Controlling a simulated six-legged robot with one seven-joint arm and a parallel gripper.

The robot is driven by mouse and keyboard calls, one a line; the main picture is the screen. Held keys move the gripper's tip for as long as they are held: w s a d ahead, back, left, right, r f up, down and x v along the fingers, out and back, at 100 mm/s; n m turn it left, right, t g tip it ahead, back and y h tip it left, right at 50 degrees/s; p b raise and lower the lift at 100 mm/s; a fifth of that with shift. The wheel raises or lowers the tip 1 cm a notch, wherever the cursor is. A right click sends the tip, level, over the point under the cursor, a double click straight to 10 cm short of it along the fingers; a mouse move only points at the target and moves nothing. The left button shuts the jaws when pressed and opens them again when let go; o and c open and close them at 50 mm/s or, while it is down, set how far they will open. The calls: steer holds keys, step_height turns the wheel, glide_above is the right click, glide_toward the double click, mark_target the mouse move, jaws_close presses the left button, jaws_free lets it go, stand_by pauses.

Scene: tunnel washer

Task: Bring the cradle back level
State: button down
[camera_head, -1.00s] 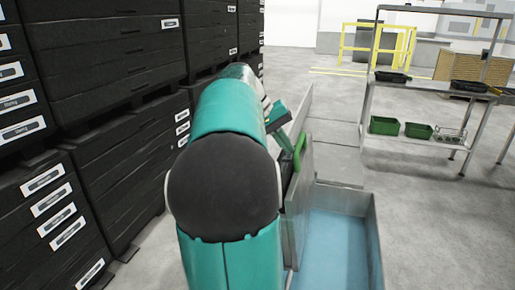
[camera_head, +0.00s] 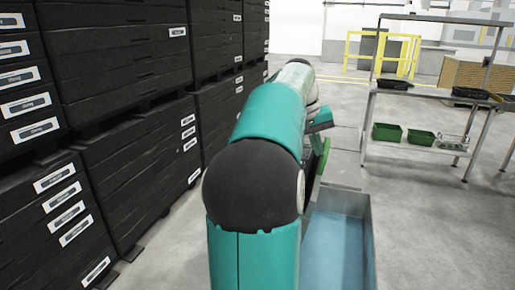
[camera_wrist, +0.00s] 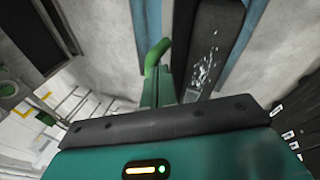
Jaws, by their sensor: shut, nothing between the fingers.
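A grey metal tub (camera_head: 370,235) with a blue inside stands low at right in the head view. I cannot clearly make out the cradle or its tilt. A curved green handle (camera_wrist: 157,55) shows in the wrist view, just ahead of my gripper (camera_wrist: 162,85). A dark panel (camera_wrist: 210,45) with bright specks lies beside it, between blue strips. A green part (camera_head: 321,158) also shows right of my arm in the head view; my arm hides most of what is behind it. My gripper is shut and empty, close to the handle; I cannot tell whether they touch.
Stacks of black labelled crates (camera_head: 130,160) line the left side, close to my arm. A metal shelf (camera_head: 420,145) with green bins (camera_head: 388,132) stands at back right. Yellow railings (camera_head: 382,50) stand farther back. The grey floor between tub and shelf is clear.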

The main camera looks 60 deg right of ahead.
steer(key=s+d+f+t, duration=0.1)
steer(key=s+f+t, duration=0.2)
steer(key=s, duration=0.4)
steer(key=s+d+f+t+y, duration=0.1)
steer(key=s+f+t, duration=0.1)
steer(key=s+f, duration=0.35)
steer(key=s+d+f+t, duration=0.1)
steer(key=s+f+t, duration=0.15)
steer(key=s, duration=0.55)
steer(key=s+f+t, duration=0.2)
steer(key=s+f, duration=0.2)
steer(key=f, duration=0.6)
steer(key=s+d+f+m+t, duration=0.1)
steer(key=s+f, duration=0.3)
steer(key=f, duration=0.7)
steer(key=shift+s+d+t+y, duration=0.25)
steer(key=shift+s+t+y, duration=0.05)
steer(key=shift+t, duration=0.45)
steer(key=shift+f, duration=0.1)
steer(key=d+v, duration=0.1)
steer(key=v, duration=1.3)
steer(key=shift+a, duration=0.35)
